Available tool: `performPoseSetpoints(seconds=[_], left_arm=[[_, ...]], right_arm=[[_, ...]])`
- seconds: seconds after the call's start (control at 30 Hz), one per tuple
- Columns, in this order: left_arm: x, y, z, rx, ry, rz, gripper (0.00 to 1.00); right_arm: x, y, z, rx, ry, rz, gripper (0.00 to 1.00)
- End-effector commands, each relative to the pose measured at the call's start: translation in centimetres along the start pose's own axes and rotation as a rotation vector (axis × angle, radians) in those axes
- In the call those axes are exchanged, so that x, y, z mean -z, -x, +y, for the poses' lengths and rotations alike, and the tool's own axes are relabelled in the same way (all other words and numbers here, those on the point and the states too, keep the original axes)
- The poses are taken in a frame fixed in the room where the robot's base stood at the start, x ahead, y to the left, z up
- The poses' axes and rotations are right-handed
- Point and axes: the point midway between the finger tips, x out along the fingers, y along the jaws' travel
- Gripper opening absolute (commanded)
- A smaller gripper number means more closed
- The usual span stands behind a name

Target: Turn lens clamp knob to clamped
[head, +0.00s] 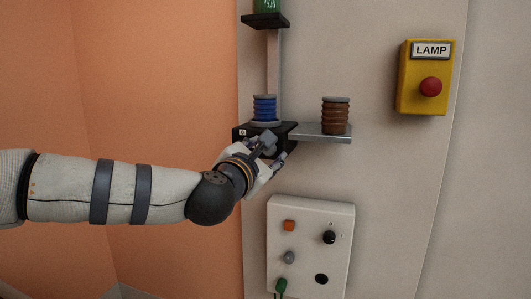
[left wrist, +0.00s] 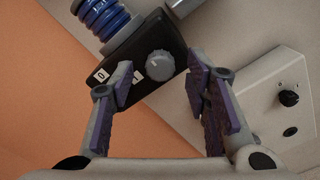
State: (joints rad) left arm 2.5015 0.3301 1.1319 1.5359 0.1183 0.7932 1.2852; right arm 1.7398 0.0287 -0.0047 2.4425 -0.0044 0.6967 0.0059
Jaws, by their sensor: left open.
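The knob (left wrist: 160,65) is a round grey dial on the front of a black clamp block (left wrist: 143,42). Labels "0" (left wrist: 102,75) and "1" (left wrist: 137,75) are on the block beside it; the "1" is partly hidden by a finger. In the head view the black block (head: 242,133) carries a blue ribbed lens stack (head: 264,107). My left gripper (head: 277,160) is in front of the block, its hand covering part of it. In the left wrist view the open purple-padded fingers (left wrist: 160,82) are on either side of the knob, with gaps visible. The right gripper is out of view.
A metal shelf (head: 318,138) beside the block holds a brown ribbed stack (head: 335,114). Below is a white control panel (head: 310,240) with several knobs and buttons. A yellow lamp box (head: 408,95) with a red button is at upper right. A green item (head: 267,6) sits above.

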Motion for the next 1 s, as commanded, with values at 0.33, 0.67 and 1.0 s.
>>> performPoseSetpoints(seconds=[0.33,0.67,1.0], left_arm=[[0.02,-1.30,-0.05,0.002,-0.001,0.000,0.43],[0.03,-1.27,-0.05,0.002,-0.001,0.000,0.00],[-0.04,-1.25,0.03,0.001,-0.063,0.000,0.00]], right_arm=[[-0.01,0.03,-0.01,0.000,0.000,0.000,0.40],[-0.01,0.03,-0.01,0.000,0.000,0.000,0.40],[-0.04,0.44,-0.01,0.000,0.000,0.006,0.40]])
